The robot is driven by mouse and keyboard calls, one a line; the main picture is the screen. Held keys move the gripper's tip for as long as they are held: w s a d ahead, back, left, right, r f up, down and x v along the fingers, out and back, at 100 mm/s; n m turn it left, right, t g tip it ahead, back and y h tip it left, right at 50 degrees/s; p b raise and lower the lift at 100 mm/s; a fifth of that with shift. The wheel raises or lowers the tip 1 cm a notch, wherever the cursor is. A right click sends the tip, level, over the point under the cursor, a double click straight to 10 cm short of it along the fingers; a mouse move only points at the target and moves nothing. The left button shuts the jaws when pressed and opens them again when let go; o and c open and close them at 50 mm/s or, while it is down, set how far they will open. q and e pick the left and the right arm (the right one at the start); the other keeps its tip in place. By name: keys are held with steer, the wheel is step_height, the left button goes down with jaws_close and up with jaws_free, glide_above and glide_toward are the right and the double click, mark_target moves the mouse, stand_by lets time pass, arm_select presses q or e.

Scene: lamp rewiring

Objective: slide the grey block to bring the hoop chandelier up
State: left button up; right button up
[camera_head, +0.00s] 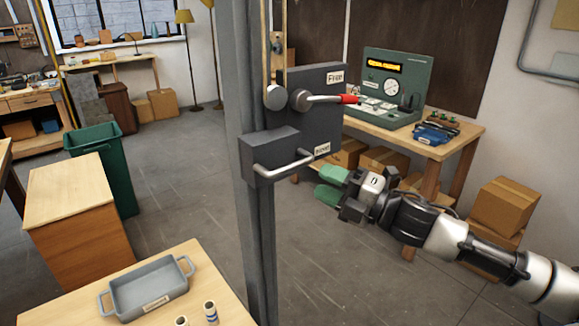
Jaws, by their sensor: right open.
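The grey block (270,150) sits low on a dark grey post (250,90) in the middle of the view. It has a pale horizontal bar handle (284,165) on its front. Behind it is a dark plate (325,100) with labels, the upper one reading "Free", and a lever with a red tip (348,99). My right gripper (332,184) has green fingertips and is open and empty. It is just right of the bar handle and a little lower, apart from it in the picture. The hoop chandelier is not in view. My left gripper is not in view.
A wooden table (400,140) with a green instrument box (393,85) stands behind on the right, cardboard boxes (508,205) beside it. At front left are a grey tray (150,290) on a table, a wooden cabinet (75,235) and a green bin (105,165). Floor is open between.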

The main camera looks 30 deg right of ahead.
mark_target(291, 167)
steer(key=shift+x, duration=1.45)
steer(key=shift+r+p+x, duration=0.2)
steer(key=shift+p+x, duration=0.95)
steer(key=shift+x, duration=0.6)
steer(key=shift+p+x, duration=0.45)
steer(key=shift+x, duration=0.45)
steer(key=shift+f, duration=0.2)
jaws_close()
